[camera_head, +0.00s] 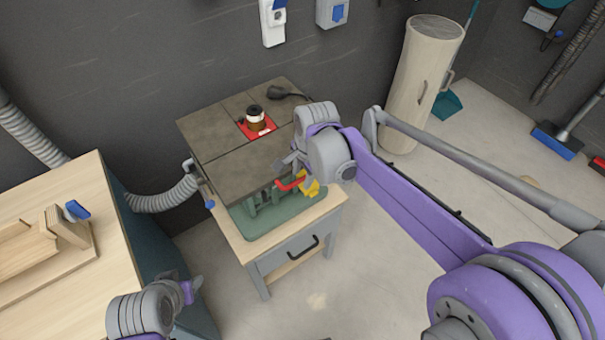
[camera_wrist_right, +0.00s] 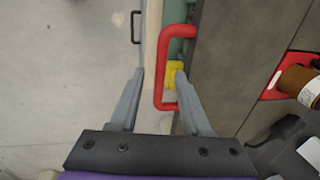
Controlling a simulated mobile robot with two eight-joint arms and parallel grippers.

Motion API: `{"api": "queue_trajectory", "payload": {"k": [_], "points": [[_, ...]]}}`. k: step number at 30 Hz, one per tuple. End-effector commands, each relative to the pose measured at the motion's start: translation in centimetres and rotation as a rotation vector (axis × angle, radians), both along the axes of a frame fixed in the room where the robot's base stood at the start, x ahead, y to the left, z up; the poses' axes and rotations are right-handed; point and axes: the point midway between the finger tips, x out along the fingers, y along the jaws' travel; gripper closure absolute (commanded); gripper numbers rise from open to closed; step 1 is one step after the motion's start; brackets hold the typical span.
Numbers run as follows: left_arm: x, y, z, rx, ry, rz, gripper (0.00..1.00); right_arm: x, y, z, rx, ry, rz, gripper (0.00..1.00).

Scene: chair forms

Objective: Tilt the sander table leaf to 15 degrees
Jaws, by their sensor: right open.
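The sander's dark grey table leaf (camera_head: 238,174) is the near half of the tabletop, and it looks about level with the rear half. A red handle (camera_head: 290,184) sits under its right front edge, beside a yellow part (camera_head: 311,187). My right gripper (camera_head: 287,166) is at this corner. In the right wrist view my right gripper (camera_wrist_right: 160,98) is open, with the red handle (camera_wrist_right: 161,62) between its fingers in the picture; contact cannot be told. The yellow part (camera_wrist_right: 174,74) shows behind the handle. My left gripper (camera_head: 193,287) is low at left, away from the sander.
The sanding drum (camera_head: 255,117) stands in a red insert (camera_head: 258,130). The sander rests on a wooden-topped cabinet (camera_head: 290,225) with a black drawer handle. A grey hose (camera_head: 165,197) runs at left towards a workbench (camera_head: 75,180). Bare floor (camera_head: 370,265) lies at right.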

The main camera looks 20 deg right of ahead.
Motion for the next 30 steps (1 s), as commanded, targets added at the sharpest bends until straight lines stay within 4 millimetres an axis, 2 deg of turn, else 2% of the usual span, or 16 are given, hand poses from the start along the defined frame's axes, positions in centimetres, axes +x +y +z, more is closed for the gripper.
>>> {"api": "queue_trajectory", "payload": {"k": [1, 9, 30], "points": [[0.0, 0.0, 0.0, 0.0, 0.0, 0.0, 0.5, 0.0, 0.0, 0.02, 0.0, 0.0, 0.0, 0.53], [0.0, 0.0, 0.0, 0.0, 0.0, 0.0, 0.5, 0.0, -0.01, 0.03, 0.0, 0.0, 0.0, 1.0], [0.0, 0.0, 0.0, 0.0, 0.0, 0.0, 0.5, 0.0, -0.01, 0.06, 0.0, 0.0, 0.0, 1.0]]}}
